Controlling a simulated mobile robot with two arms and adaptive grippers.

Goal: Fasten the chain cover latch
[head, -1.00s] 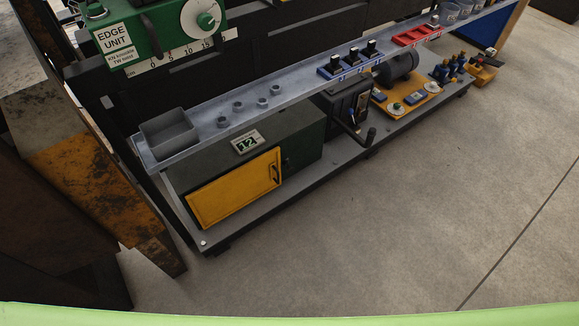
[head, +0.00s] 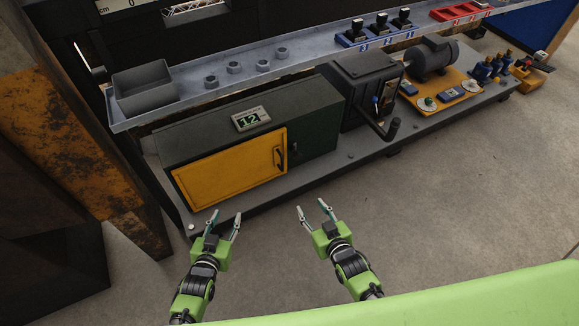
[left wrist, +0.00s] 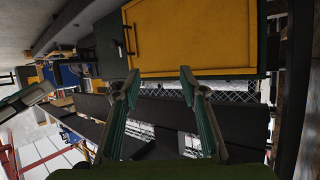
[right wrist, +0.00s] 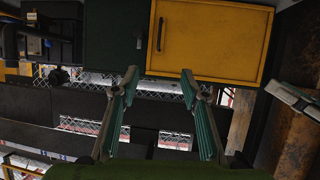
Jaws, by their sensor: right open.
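The yellow cover door (head: 225,170) is on the front of a dark green cabinet (head: 318,136). Its dark handle (head: 279,158) is by its right edge. The door lies about level with the cabinet front, but I cannot tell whether it is fully closed. A small dark fitting (right wrist: 139,43) on the green panel beside the handle shows in the right wrist view; it may be the latch. My left gripper (head: 225,214) is open and empty in front of the door's lower part. My right gripper (head: 311,206) is open and empty, below and right of the handle. Neither touches anything.
A grey shelf (head: 207,88) with a grey bin (head: 146,95) and several nuts runs above the cabinet. A black crank box (head: 361,92) and a motor (head: 432,57) stand right of it. A rusty post (head: 85,150) is at left. The floor at right is clear.

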